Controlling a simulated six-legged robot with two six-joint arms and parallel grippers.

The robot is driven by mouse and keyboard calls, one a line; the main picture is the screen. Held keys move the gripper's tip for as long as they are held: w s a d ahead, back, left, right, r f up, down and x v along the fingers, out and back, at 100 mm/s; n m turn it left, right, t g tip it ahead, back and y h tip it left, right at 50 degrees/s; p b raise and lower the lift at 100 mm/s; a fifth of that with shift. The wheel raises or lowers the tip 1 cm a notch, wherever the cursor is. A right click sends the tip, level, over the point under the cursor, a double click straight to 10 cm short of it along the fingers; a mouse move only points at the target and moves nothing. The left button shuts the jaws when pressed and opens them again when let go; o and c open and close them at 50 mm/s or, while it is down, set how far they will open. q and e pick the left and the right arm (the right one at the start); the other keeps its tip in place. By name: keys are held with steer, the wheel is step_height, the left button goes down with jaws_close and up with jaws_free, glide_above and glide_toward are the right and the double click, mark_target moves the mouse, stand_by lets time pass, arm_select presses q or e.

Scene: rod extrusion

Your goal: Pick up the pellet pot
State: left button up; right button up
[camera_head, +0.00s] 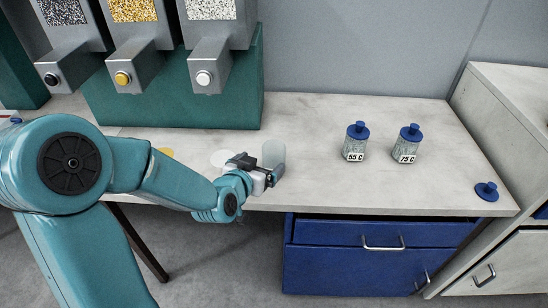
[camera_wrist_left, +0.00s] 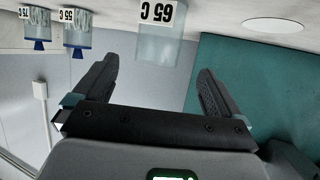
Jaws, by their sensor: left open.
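The pellet pot (camera_head: 274,152) is a clear, lidless cylinder near the front edge of the bench. It also shows in the left wrist view (camera_wrist_left: 160,45), upside down there, with a "65 C" label. My left gripper (camera_head: 262,174) is open, right beside the pot. In the left wrist view its two fingers (camera_wrist_left: 157,78) are spread apart with the pot ahead, between their lines. I cannot tell whether a finger touches it. My right gripper is not in view.
Two lidded pots, "55 C" (camera_head: 355,143) and "75 C" (camera_head: 406,145), stand to the right. A loose blue lid (camera_head: 487,191) lies at the bench's right end. Pellet hoppers with spouts (camera_head: 205,70) hang over the back left. A white disc (camera_head: 222,158) lies left of the pot.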

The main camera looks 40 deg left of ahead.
mark_target(274, 152)
arm_select(q)
steer(key=p+x, duration=0.1)
steer(key=x, duration=0.8)
steer(key=shift+w+f, duration=0.1)
steer(key=shift+w, duration=0.05)
steer(key=shift+d, duration=0.1)
steer(key=c, duration=1.1)
steer(key=shift+c, duration=0.8)
steer(key=shift+r, duration=0.2)
